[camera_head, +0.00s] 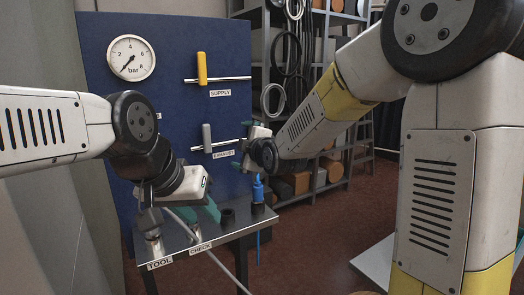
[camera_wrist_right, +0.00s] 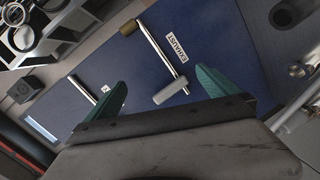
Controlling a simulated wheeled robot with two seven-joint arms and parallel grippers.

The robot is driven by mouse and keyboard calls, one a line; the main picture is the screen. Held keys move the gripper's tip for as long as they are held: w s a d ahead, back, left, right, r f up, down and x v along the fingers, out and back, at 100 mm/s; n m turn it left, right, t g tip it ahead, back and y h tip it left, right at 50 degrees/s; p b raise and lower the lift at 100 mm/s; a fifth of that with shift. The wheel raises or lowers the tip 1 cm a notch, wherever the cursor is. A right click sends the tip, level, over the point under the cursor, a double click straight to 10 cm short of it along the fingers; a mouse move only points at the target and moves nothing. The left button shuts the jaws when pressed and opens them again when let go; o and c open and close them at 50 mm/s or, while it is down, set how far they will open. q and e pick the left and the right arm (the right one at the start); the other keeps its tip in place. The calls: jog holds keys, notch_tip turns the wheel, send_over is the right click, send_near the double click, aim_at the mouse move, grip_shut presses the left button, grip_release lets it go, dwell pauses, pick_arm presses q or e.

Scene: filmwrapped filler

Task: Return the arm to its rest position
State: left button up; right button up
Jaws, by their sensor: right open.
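My left gripper (camera_head: 198,212) is over the small bench at left, above the area between the TOOL and CHECK labels. One teal finger shows, and its opening is unclear. My right gripper (camera_head: 247,148) is in front of the blue panel, right of the EXHAUST label. In the right wrist view its two teal fingers (camera_wrist_right: 165,90) are apart with nothing clamped. The grey exhaust handle (camera_head: 207,138) stands upright across its pipe, clear of the fingers. The yellow supply handle (camera_head: 202,68) is also upright.
The pressure gauge (camera_head: 131,58) needle points to the low end. The bench (camera_head: 210,241) carries a dark cup (camera_head: 228,216) and a blue nozzle-like piece (camera_head: 257,188) at its right. A shelf (camera_head: 340,20) with hung hoses stands behind my right arm. Brown floor lies open at centre.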

jog(key=s+d+m+g+h, duration=0.4)
jog(key=s+d+m, duration=0.75)
jog(key=d, duration=0.55)
jog(key=s+d+f+m+g, duration=0.1)
jog(key=s+d+f+m, duration=0.1)
jog(key=s, duration=0.6)
jog(key=s+d+f+m+g+h, duration=0.1)
jog(key=s+d+m+g, duration=0.1)
jog(key=s+d+m, duration=0.3)
jog(key=s, duration=0.4)
jog(key=shift+s+f, duration=0.25)
jog(key=shift+f, duration=0.15)
